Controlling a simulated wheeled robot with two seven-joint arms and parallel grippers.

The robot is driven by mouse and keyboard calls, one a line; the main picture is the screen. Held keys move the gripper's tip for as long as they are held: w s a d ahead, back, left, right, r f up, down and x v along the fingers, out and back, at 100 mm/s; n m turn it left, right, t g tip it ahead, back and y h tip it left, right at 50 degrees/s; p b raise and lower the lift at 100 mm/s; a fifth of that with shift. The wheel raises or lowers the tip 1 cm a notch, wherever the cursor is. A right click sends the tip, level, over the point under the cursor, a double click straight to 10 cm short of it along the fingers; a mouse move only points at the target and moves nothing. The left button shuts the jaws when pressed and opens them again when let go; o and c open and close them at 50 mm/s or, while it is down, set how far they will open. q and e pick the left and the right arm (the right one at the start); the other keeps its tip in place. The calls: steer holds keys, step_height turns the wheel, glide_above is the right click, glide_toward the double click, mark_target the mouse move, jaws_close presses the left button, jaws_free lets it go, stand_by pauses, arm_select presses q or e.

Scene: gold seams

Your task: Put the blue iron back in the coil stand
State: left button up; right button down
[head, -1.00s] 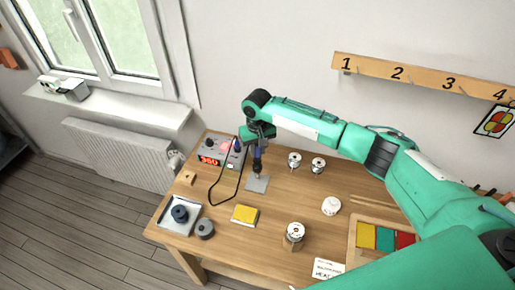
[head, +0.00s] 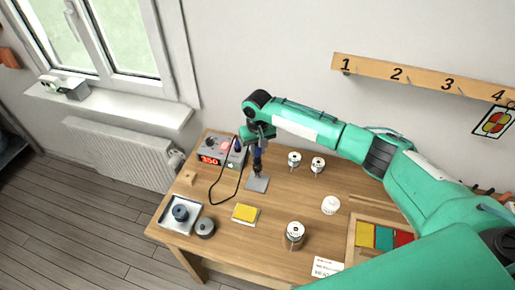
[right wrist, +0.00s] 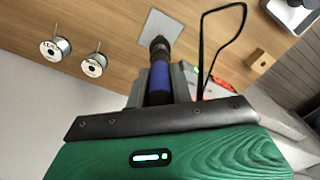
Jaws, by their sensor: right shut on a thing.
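The blue iron (head: 258,158) is upright in my right gripper (head: 258,146), tip end down, above the coil stand. In the right wrist view the iron's blue handle (right wrist: 160,78) runs away from the jaws, which are shut on it. The coil stand's grey square base plate (head: 257,185) lies on the table in front of the station; it also shows in the right wrist view (right wrist: 162,24). A dark part sits at the iron's lower end over the plate; I cannot tell how deep the tip is in the coil. My left gripper is out of view.
The grey station (head: 219,150) with a lit red display stands just left, its black cable (head: 212,192) looping in front. A yellow sponge (head: 246,213), solder spools (head: 294,159) and a white round pot (head: 330,205) are around. A tray of coloured pieces (head: 352,243) is at right.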

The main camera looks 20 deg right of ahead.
mark_target(257, 154)
steer(key=shift+f, duration=1.5)
steer(key=c, duration=0.7)
jaws_free()
steer(key=shift+o, duration=0.2)
step_height(257, 154, up, 3)
steer(key=shift+f+p, duration=0.1)
steer(key=shift+p, duration=1.15)
steer(key=shift+r, duration=2.1)
